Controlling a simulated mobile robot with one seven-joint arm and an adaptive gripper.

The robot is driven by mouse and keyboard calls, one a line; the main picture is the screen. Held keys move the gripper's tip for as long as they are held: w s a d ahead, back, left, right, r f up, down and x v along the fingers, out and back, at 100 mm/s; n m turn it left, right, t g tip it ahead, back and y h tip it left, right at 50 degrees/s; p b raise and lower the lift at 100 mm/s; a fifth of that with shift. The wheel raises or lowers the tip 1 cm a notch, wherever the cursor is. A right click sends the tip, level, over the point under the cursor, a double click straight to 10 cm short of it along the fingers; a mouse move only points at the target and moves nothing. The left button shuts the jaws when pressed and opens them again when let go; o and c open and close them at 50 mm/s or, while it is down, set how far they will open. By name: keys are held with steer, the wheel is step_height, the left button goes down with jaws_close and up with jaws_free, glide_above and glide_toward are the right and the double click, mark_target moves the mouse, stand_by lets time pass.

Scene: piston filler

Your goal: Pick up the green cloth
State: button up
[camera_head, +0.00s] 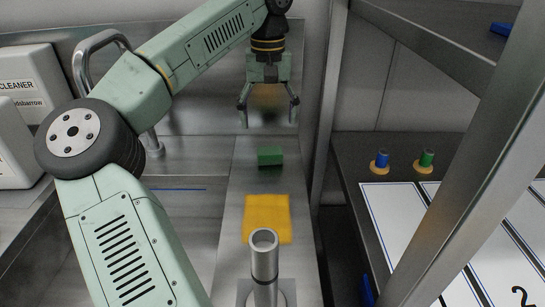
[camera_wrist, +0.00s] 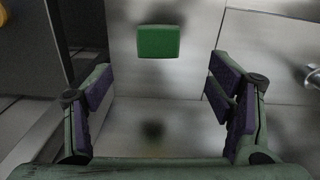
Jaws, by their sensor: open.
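The green cloth (camera_head: 270,156) is a small folded block lying on the narrow steel counter in the head view. It also shows in the wrist view (camera_wrist: 158,41), at top centre, beyond and between the fingertips and touching neither. My gripper (camera_head: 268,106) points down above the counter, a little behind the cloth in the head view. Its fingers are spread wide with nothing between them. In the wrist view my gripper (camera_wrist: 158,88) shows both purple-padded fingers apart.
A yellow cloth (camera_head: 267,218) lies nearer on the same counter, behind an upright metal tube (camera_head: 264,258). A metal post (camera_head: 330,100) stands right of the counter. A blue spool (camera_head: 381,159) and a green spool (camera_head: 426,160) sit on the right shelf. A tap (camera_head: 95,55) is at left.

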mark_target(270, 150)
steer(key=f, duration=0.4)
steer(key=f+p, duration=0.1)
steer(key=f, duration=0.3)
steer(key=shift+s+d+f, duration=0.1)
steer(key=shift+s+f, duration=0.05)
steer(key=shift+s, duration=0.05)
steer(key=shift+c, duration=0.6)
steer(key=c, duration=1)
steer(key=shift+r, duration=0.5)
steer(key=shift+s+a+r+b, duration=0.2)
steer(key=shift+r+b, duration=0.1)
steer(key=shift+r, duration=0.35)
steer(key=shift+s+a+r+b, duration=0.2)
steer(key=shift+r+b, duration=0.1)
steer(key=shift+r, duration=0.3)
steer(key=s+a+r+b, duration=0.1)
steer(key=s+a+b, duration=0.2)
steer(key=s+a, duration=0.7)
steer(key=shift+s+a+r, duration=0.25)
steer(key=shift+s+r, duration=0.05)
